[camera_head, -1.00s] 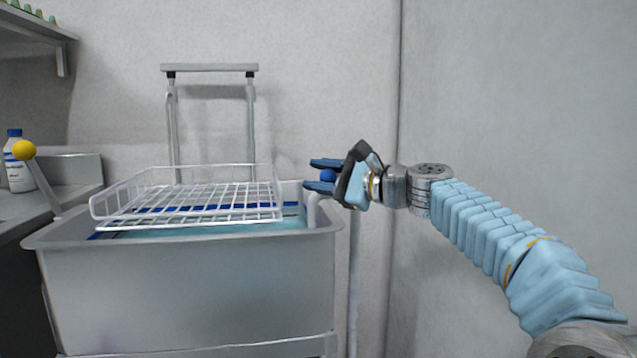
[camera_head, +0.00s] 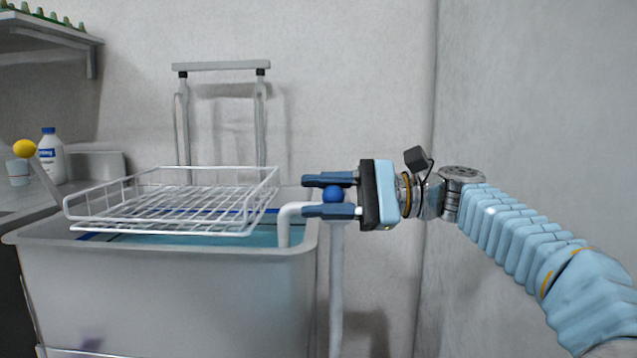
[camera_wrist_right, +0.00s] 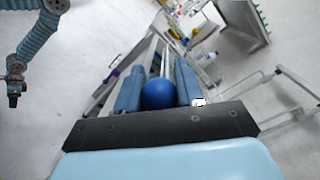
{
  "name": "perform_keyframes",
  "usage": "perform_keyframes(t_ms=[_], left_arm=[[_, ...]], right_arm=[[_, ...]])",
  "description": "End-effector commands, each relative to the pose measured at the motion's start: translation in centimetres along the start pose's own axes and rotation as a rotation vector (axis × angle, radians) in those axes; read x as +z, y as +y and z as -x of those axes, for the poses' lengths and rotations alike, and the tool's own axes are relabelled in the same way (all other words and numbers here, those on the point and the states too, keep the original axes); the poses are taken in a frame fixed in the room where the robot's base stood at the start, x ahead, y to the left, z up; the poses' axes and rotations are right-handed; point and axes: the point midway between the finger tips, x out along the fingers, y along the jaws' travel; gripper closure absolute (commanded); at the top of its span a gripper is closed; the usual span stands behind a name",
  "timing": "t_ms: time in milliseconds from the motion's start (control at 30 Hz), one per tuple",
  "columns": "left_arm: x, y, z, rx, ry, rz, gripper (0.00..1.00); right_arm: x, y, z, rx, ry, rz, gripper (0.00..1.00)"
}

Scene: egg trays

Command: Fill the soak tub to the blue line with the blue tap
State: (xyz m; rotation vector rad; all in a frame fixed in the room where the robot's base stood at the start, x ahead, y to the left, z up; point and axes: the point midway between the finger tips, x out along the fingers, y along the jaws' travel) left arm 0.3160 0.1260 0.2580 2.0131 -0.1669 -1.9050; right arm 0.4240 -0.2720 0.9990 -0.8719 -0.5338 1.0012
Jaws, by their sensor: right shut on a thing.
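The grey soak tub (camera_head: 160,290) stands at the left in the head view, with bluish water (camera_head: 262,236) inside. A blue line (camera_head: 258,211) shows on its inner back wall, a little above the visible water; the basket partly hides both. A white spout (camera_head: 286,222) bends down into the tub's right end. My right gripper (camera_head: 331,195) is shut on the round blue tap knob (camera_head: 333,194), one finger above it and one below. The knob also shows between the fingers in the right wrist view (camera_wrist_right: 159,94). My left gripper (camera_wrist_right: 13,97) hangs at the left there, its jaws unclear.
A white wire basket (camera_head: 170,205) sits over the tub below a grey lift frame (camera_head: 221,66). A yellow-knobbed lever (camera_head: 25,149) and a white bottle (camera_head: 50,158) are at the left. A wall stands close at the right.

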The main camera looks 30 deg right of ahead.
Motion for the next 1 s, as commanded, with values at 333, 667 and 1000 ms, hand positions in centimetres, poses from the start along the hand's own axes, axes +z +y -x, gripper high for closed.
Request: perform_keyframes(t_ms=[333, 667, 1000], left_arm=[[0.26, 0.93, 1.23, 0.007, -0.008, -0.006, 0.57], [0.30, 1.00, 1.24, 0.008, -0.009, -0.007, 0.57], [0.30, 1.00, 1.25, 0.008, -0.009, -0.007, 0.57]], right_arm=[[-0.09, 0.41, 0.29, 0.073, -0.093, -0.010, 1.00], [-0.16, 0.55, 0.38, 0.081, -0.103, -0.010, 1.00], [-0.11, 0.45, 0.42, 0.077, -0.102, -0.007, 0.39]])
